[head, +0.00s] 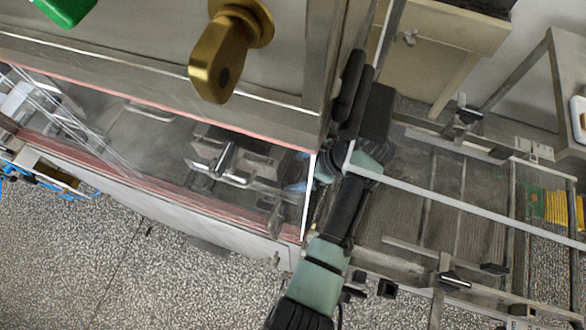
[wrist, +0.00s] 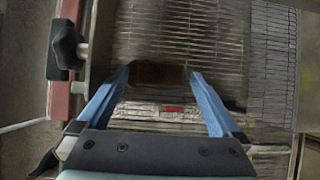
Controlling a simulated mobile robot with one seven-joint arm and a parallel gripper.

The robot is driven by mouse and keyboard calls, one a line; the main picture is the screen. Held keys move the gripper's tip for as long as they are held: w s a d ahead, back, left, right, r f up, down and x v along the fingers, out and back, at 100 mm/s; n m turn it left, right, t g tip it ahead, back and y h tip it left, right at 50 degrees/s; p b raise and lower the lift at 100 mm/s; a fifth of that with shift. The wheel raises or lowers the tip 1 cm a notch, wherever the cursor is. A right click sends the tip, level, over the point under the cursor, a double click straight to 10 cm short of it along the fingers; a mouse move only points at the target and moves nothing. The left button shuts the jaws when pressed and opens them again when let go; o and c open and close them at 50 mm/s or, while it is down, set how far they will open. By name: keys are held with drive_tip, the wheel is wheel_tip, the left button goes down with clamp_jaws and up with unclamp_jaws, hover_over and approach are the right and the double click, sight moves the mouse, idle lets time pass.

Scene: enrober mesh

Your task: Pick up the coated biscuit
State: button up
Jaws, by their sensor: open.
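The coated biscuit (wrist: 160,72) appears in the wrist view as a dark brown block lying at the near end of the wire mesh belt (wrist: 185,30). My gripper (wrist: 158,78) is open. Its two blue fingers reach forward on the left and right of the biscuit, with their tips about level with it. I cannot tell whether either finger touches it. In the head view my arm covers much of the end of the machine, and a bit of blue behind the clear panel looks like a finger. I cannot make out the biscuit there.
A black knob (wrist: 66,48) on a reddish edge stands close left of my fingers. A pale strip with a red mark (wrist: 172,109) lies below the biscuit. In the head view, the machine housing (head: 150,75) rises left of my arm, and a slatted frame (head: 430,200) extends right.

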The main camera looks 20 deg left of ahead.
drive_tip(key=shift+c, duration=0.2)
drive_tip(key=c, duration=0.8)
